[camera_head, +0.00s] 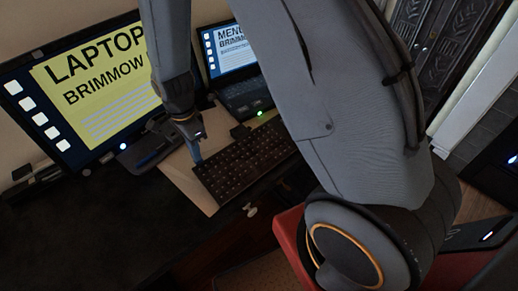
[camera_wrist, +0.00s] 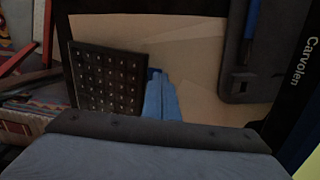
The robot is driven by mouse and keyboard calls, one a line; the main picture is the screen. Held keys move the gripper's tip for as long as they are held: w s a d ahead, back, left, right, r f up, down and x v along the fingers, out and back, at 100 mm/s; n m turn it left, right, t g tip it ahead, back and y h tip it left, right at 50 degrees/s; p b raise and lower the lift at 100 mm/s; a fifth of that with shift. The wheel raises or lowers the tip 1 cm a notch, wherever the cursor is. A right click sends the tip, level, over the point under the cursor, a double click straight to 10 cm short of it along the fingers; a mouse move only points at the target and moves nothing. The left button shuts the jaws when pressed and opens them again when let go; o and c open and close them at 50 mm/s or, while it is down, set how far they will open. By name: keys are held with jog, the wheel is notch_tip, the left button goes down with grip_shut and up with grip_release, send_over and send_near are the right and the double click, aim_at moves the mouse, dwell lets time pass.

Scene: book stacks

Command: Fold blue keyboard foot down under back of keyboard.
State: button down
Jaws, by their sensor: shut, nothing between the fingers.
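The black keyboard (camera_head: 232,172) lies on a tan sheet on the dark desk, and its keys face up. In the wrist view the keyboard (camera_wrist: 106,80) is just left of my gripper. My gripper (camera_head: 197,158) reaches down at the keyboard's upper left corner. In the wrist view the blue fingers of my gripper (camera_wrist: 160,98) are shut together, with nothing seen between them. Their tips are beside the keyboard's right edge; I cannot tell if they touch it. A small darker blue bit shows at the tips, but I cannot tell if it is the keyboard foot.
A large monitor (camera_head: 85,90) stands behind on the left, and its dark base (camera_wrist: 250,85) is right of the fingers in the wrist view. An open laptop (camera_head: 245,90) stands behind the keyboard. The desk's left front (camera_head: 75,225) looks clear. A red chair (camera_head: 290,235) is in front.

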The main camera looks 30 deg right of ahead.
jog(key=shift+f+b, duration=0.3)
jog(key=shift+f, duration=0.45)
jog(key=shift+w, duration=0.1)
jog(key=shift+w+a, duration=0.2)
jog(key=shift+w, duration=0.4)
jog(key=shift+r, duration=0.1)
notch_tip(320, 180, up, 10)
jog(key=p, duration=0.7)
jog(key=shift+p, duration=0.3)
dwell(0.5)
jog(key=s+d+r+n+b, duration=0.3)
jog(key=s+d+n, duration=0.3)
jog(key=d+n, duration=0.1)
jog(key=s+d+r+n+t+b, duration=0.1)
jog(key=s+d+r+n+b, duration=0.2)
jog(key=s+d+n, duration=0.3)
jog(key=shift+s+d+r+n+b, duration=0.4)
jog(key=shift+d+r+n, duration=0.3)
jog(key=shift+n, duration=0.2)
